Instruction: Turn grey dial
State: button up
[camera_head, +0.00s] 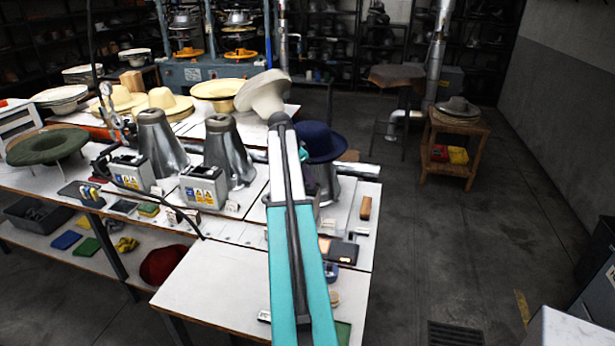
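I cannot make out a grey dial in this view. Two grey control boxes with yellow warning labels stand on the white bench, a left one (131,172) and a right one (204,187). Each is in front of a metal hat-press cone, a left cone (161,142) and a right cone (229,148). A dark blue hat (320,141) sits on a third press, largely hidden behind my teal and white arm. My arm reaches over the bench from the bottom centre. My gripper does not show; the arm hides what is directly behind it.
A pale grey hat (264,94) shows beyond my arm's elbow. A green hat (47,145) lies at the left and cream hats (163,101) at the back. A wooden stool (453,146) with a grey hat stands at the right. The dark floor (445,245) right of the bench is mostly clear.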

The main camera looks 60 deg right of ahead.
jog(key=shift+s+d+f, duration=0.1)
jog(key=shift+d+f, duration=0.05)
jog(key=shift+f, duration=0.3)
jog(key=shift+c, duration=0.4)
grip_shut()
jog(key=shift+d+r, duration=0.15)
